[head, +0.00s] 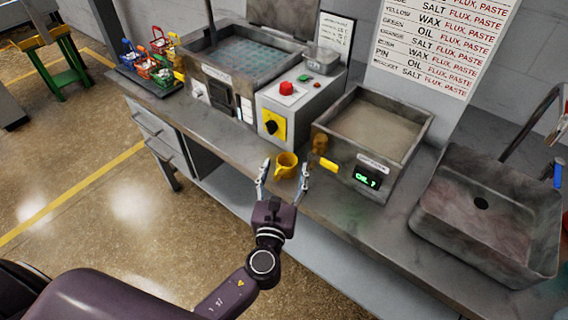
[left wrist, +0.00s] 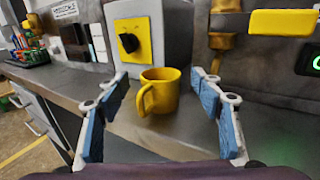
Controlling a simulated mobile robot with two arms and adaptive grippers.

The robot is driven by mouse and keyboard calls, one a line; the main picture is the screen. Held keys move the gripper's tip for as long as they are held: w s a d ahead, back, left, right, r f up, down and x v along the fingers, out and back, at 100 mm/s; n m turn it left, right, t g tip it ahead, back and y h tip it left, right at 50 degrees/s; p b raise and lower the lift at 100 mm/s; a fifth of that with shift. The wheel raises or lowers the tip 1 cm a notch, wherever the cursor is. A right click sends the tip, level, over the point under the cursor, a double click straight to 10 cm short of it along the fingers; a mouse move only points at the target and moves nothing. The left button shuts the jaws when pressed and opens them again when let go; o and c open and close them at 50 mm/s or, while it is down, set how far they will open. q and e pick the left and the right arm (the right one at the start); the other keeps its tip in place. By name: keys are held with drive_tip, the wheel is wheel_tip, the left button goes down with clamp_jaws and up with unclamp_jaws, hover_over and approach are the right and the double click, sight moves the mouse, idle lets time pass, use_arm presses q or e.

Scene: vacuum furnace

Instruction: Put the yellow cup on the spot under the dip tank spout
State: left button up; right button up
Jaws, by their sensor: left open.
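The yellow cup (head: 287,162) stands upright on the grey bench near its front edge; it shows in the left wrist view (left wrist: 163,90) with its handle toward the left and near side. My left gripper (head: 284,170) is open, with one finger on each side of the cup and visible gaps in the left wrist view (left wrist: 160,88). The dip tank (head: 345,162) stands right of the cup. Its brass spout (head: 320,143) is on the left of its front, behind and right of the cup. No marked spot is distinguishable under the spout. My right gripper is not in view.
A control box (head: 290,112) with a red button and yellow switch plate stands behind the cup. A second tank (head: 240,60) and small coloured baskets (head: 150,60) are further left. A sink (head: 490,215) is at the right. A yellow lever (head: 328,163) projects from the dip tank.

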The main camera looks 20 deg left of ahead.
sight(286, 169)
use_arm(q)
drive_tip(key=w, duration=0.3)
drive_tip(key=shift+w+a+f+p, duration=0.2)
drive_tip(key=shift+w+a+p, duration=0.1)
drive_tip(key=shift+w, duration=0.1)
drive_tip(key=shift+c, duration=0.8)
drive_tip(key=c, duration=1.2)
wheel_tip(286, 169, up, 19)
drive_tip(key=p, duration=0.6)
drive_tip(key=s+f+h+b, duration=0.1)
drive_tip(key=s, duration=0.3)
drive_tip(key=s+a+f+m+h+b, duration=0.1)
drive_tip(key=s, duration=0.4)
drive_tip(key=s+f+b, duration=0.1)
drive_tip(key=s+b, duration=0.1)
drive_tip(key=s, duration=0.3)
drive_tip(key=shift+a+f+m+h, duration=0.3)
drive_tip(key=shift+a+m+h, duration=0.1)
drive_tip(key=shift+s, duration=0.1)
